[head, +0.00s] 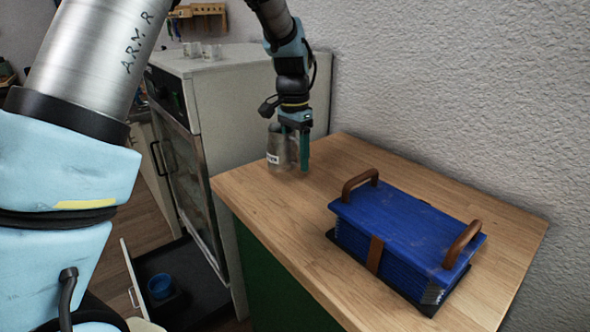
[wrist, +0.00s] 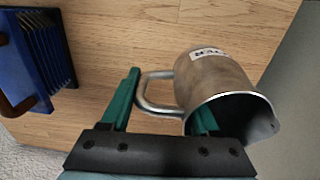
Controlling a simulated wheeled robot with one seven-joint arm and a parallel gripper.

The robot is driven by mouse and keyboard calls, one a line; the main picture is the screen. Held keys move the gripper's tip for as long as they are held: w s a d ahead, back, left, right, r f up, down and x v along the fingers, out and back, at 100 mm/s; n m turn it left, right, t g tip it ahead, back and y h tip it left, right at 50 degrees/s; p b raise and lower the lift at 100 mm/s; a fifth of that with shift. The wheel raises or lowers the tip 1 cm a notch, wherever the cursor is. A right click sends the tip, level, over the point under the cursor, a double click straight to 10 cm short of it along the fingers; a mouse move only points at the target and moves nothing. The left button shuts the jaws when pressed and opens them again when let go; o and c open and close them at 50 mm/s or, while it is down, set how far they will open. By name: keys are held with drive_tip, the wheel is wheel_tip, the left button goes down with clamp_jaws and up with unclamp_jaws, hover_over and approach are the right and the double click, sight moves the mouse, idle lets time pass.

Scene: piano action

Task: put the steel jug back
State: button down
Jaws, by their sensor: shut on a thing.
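The steel jug (head: 281,148) is a grey metal pitcher with a white label, at the back left corner of the wooden counter in the head view. In the wrist view the jug (wrist: 215,75) shows its open mouth, its spout and a loop handle facing left. My gripper (head: 299,155) is shut on the jug at its handle side. In the wrist view my gripper (wrist: 163,95) has one green finger left of the handle, and the other is partly hidden by the jug's rim. I cannot tell whether the jug's base touches the counter.
A blue pleated bellows (head: 408,232) with brown handles lies on the wooden counter (head: 285,228). A grey cabinet (head: 235,108) with glasses on top stands left of it. Below, an open drawer (head: 190,290) holds a blue cup (head: 161,286). A rough wall bounds the back.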

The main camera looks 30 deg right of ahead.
sight(295, 162)
drive_tip(key=shift+f+p, duration=0.45)
drive_tip(key=shift+f, duration=1.75)
drive_tip(key=shift+f, duration=0.1)
drive_tip(key=shift+f, duration=0.1)
drive_tip(key=shift+c, duration=0.6)
unclamp_jaws()
